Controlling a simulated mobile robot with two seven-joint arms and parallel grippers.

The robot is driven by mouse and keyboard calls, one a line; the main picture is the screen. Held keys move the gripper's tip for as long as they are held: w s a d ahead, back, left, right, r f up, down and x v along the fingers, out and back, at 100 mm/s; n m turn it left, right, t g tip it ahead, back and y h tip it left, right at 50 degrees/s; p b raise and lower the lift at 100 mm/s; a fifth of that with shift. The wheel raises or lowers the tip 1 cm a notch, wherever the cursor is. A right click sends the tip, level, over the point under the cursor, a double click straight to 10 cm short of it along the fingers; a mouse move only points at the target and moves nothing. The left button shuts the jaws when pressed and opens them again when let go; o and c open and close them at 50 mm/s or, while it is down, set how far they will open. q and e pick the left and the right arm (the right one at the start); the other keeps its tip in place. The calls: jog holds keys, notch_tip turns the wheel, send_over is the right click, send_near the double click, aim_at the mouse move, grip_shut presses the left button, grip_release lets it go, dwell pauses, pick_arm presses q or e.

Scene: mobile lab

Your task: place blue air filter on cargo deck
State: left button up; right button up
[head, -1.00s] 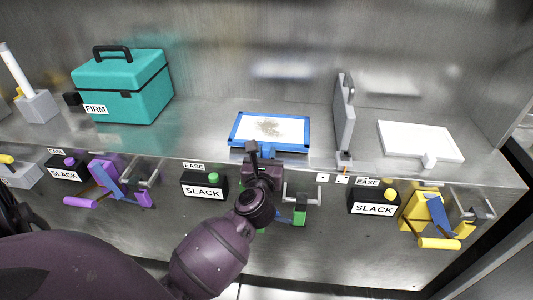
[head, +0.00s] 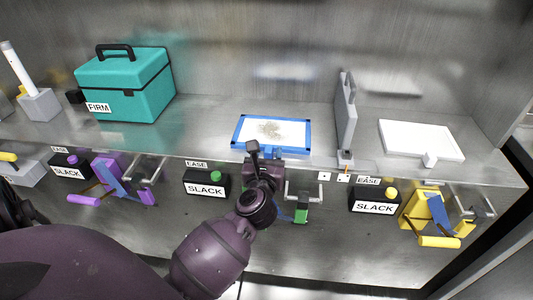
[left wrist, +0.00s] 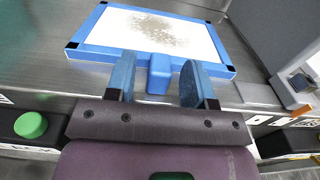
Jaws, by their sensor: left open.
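The blue air filter (head: 271,131) lies flat on the metal shelf, a blue frame around a white panel with a brown dirty patch. A blue tab sticks out from its front edge. In the left wrist view the filter (left wrist: 155,32) is straight ahead. My left gripper (left wrist: 158,80) is open, its two blue fingers on either side of the tab (left wrist: 159,74), with gaps visible on both sides. In the head view the left gripper (head: 254,150) is at the filter's front edge and partly hides the tab. My right gripper is not in view. No cargo deck is recognisable.
A teal case (head: 126,85) marked FIRM stands left on the shelf (head: 200,125). A grey upright panel (head: 346,115) and a white flat panel (head: 420,141) are right. Purple (head: 108,180) and yellow (head: 425,212) clamps and SLACK boxes line the front.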

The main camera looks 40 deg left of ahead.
pick_arm(q)
jog(key=v, duration=1.1)
jog(key=shift+f, duration=0.1)
jog(key=s+d+f+m+t+h, duration=0.1)
jog(key=s+d+f+m+h, duration=0.3)
jog(key=m, duration=1.1)
jog(key=s+d+f+m+t+h, duration=0.1)
jog(key=s+f+m+h, duration=0.35)
jog(key=m, duration=1.05)
jog(key=s+a+f+m+g, duration=0.3)
jog(key=s+f+m+g, duration=0.4)
jog(key=s+m, duration=0.6)
jog(key=shift+f+m+g+h, duration=0.4)
jog(key=shift+f+m+h, duration=0.1)
jog(key=shift+f, duration=0.3)
jog(key=shift+s+f, duration=0.1)
